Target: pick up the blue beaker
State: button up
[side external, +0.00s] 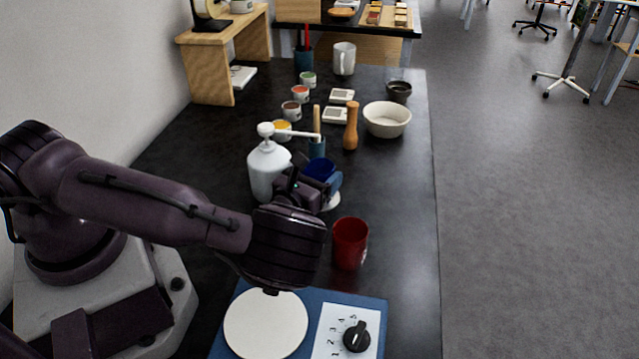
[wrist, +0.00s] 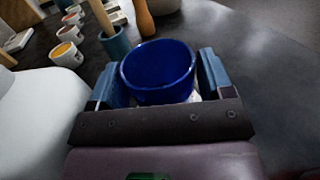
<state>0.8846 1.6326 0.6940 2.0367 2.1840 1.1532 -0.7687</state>
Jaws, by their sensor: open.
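The blue beaker (wrist: 158,72) stands upright in the wrist view, its open rim facing up toward the camera. My gripper (wrist: 160,80) is open, with one blue finger on each side of the beaker. I cannot tell whether either finger touches it. In the side external view the beaker (side external: 319,169) shows just beyond my gripper (side external: 325,182), partly hidden by it. Something white, like a small plate (side external: 331,203), shows beneath the gripper there.
A white pump bottle (side external: 267,170) stands close left of the gripper. A red cup (side external: 349,243) stands nearer the front. Behind are a teal holder (side external: 317,148), a wooden pepper mill (side external: 351,127) and a white bowl (side external: 387,119). The table's right side is clear.

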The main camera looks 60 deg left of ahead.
jog(key=c, duration=0.8)
jog(key=shift+r, duration=0.15)
